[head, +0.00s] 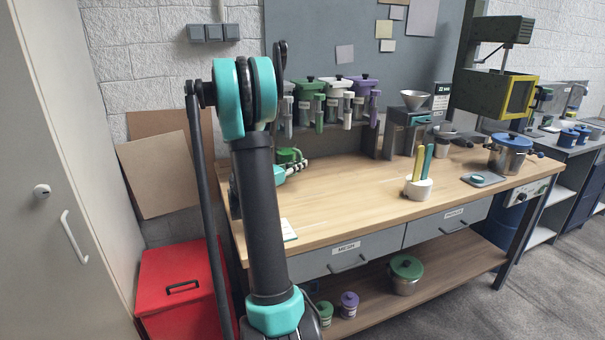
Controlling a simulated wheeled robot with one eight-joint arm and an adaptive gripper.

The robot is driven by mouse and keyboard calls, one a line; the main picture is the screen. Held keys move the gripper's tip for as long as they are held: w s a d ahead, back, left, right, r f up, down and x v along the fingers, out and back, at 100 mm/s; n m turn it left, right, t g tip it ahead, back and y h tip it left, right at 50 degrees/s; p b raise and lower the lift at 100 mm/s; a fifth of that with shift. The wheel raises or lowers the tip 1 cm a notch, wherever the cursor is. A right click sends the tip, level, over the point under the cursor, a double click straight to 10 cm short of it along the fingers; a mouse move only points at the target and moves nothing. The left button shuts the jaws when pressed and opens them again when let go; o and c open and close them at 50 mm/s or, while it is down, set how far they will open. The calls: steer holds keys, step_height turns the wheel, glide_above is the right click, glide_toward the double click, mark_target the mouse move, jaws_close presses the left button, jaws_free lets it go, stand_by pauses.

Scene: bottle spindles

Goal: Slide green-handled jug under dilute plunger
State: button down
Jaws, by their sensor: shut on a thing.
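My gripper (298,164) is low over the left back of the workbench, partly hidden behind my upright arm. It is shut at a small dark green part (290,154), which seems to be the handle of the green-handled jug; the jug's body cannot be made out. A row of dispenser bottles with green, white and purple tops hangs on the rack behind. Below them are pale plungers, among them a green-marked one (319,112) and a purple-marked one (374,108). Which plunger is the dilute one cannot be read.
The wooden bench (345,200) is clear in the middle. A white holder (418,188) with yellow and teal tools, a scale (482,179) and a blue-lidded pot (509,154) stand to the right. A grey unit with a funnel (414,99) stands right of the rack. A red bin (180,285) is at left.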

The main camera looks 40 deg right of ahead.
steer(key=shift+d+f, duration=0.35)
steer(key=shift+d, duration=0.25)
steer(key=shift+f, duration=1.4)
steer(key=shift+f, duration=0.1)
steer(key=c, duration=1.6)
jaws_free()
